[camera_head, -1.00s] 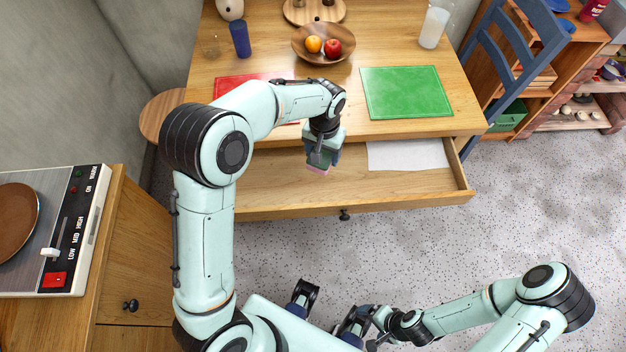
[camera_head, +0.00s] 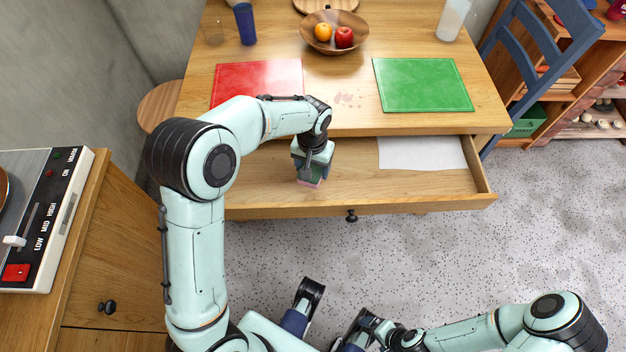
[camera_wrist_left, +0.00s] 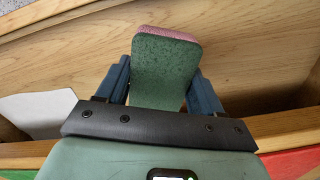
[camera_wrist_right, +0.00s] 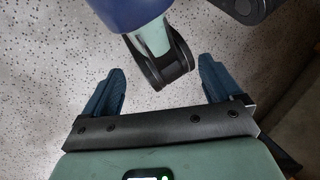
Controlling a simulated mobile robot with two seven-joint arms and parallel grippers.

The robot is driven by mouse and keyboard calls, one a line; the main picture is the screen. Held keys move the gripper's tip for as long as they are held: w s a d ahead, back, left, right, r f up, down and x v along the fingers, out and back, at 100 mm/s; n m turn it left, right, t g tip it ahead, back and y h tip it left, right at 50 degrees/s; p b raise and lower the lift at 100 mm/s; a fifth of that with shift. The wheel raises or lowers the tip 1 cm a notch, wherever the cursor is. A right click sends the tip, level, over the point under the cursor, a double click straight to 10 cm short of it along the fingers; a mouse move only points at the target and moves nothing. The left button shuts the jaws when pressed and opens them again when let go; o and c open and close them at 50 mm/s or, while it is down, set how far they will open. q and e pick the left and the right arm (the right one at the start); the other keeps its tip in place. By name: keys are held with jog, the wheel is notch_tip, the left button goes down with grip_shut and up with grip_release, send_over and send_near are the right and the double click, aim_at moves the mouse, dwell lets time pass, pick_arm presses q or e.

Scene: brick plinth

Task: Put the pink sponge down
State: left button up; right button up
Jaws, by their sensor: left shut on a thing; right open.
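The pink sponge (camera_head: 309,183) has a green scouring face. My left gripper (camera_head: 311,172) is shut on it, inside the outline of the open drawer (camera_head: 262,191). In the left wrist view the sponge's green face (camera_wrist_left: 165,70) stands between the two blue fingers, with its pink layer along the far edge. I cannot tell whether the sponge touches the drawer floor. My right gripper shows in the right wrist view (camera_wrist_right: 155,88), open and empty above the speckled floor. It is low in the head view, away from the drawer.
A white sheet (camera_head: 421,153) lies at the drawer's right. On the table above are a red mat (camera_head: 255,80), a green mat (camera_head: 423,85), pinkish stains (camera_head: 345,99), a fruit bowl (camera_head: 318,43), a blue cup (camera_head: 244,24) and a whitish bottle (camera_head: 453,19). The drawer's middle looks bare.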

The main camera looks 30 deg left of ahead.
pick_arm(q)
jog(key=shift+f+b, duration=0.6)
jog(key=shift+f, duration=2.85)
pick_arm(e)
jog(key=shift+w+d+f+t, duration=0.2)
jog(key=shift+w+d+f, duration=0.1)
jog(key=shift+w+f, duration=0.2)
jog(key=shift+w+d+f+t, duration=0.25)
jog(key=shift+w+f, duration=0.15)
jog(key=shift+w, duration=0.2)
pick_arm(q)
jog(key=shift+f, duration=0.15)
jog(key=o, duration=1.1)
pick_arm(e)
jog(key=shift+w+f, duration=0.1)
